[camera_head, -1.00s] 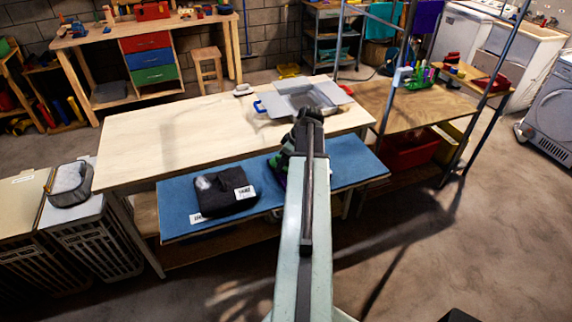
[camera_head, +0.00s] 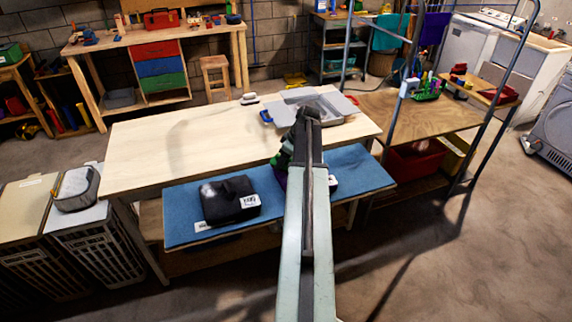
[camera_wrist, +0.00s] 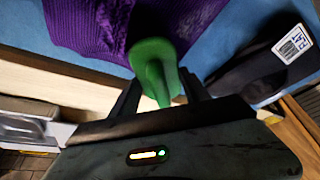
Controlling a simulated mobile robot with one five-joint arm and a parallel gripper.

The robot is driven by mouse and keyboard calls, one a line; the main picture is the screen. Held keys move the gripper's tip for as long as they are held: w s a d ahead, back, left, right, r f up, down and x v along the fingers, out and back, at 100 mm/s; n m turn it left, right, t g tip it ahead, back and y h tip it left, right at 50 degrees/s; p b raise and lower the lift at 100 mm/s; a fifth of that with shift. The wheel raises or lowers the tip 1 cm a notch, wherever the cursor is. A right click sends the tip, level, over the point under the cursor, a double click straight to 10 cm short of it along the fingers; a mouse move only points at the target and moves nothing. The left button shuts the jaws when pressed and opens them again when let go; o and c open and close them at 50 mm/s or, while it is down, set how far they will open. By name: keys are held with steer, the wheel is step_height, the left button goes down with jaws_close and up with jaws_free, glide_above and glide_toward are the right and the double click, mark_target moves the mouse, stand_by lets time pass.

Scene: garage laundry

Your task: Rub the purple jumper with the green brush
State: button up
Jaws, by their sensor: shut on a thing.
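My gripper (camera_wrist: 160,88) is shut on the green brush (camera_wrist: 152,62), which points away from the wrist between the dark fingers. The purple jumper (camera_wrist: 90,27) lies on the blue surface, just beyond and to the left of the brush in the wrist view. The brush overlaps the jumper's near edge in that view; I cannot tell whether they touch. In the head view my arm hides most of the jumper, and only a sliver of purple shows beside it. My gripper (camera_head: 284,157) is there over the blue lower bench, partly hidden by my arm.
A black folded garment with a white label (camera_head: 226,198) lies on the blue bench (camera_head: 185,226), left of my arm; it also shows in the wrist view (camera_wrist: 245,72). The pale table (camera_head: 150,160) behind is mostly clear, with a grey tray (camera_head: 335,112) near its right end.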

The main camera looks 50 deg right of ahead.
mark_target(285, 167)
steer(key=shift+w+d, duration=0.3)
steer(key=shift+w, duration=0.1)
steer(key=shift+f, duration=0.1)
steer(key=shift+s+a, duration=0.55)
steer(key=shift+s, duration=0.3)
steer(key=shift+s+a, duration=0.55)
steer(key=shift+s, duration=0.3)
steer(key=shift+s+a, duration=0.55)
steer(key=shift+s, duration=0.2)
steer(key=shift+s+a, duration=0.5)
steer(key=shift+s, duration=0.35)
steer(key=shift+s+a, duration=0.55)
steer(key=shift+s, duration=0.25)
steer(key=shift+s+a, duration=0.5)
steer(key=shift+s, duration=0.25)
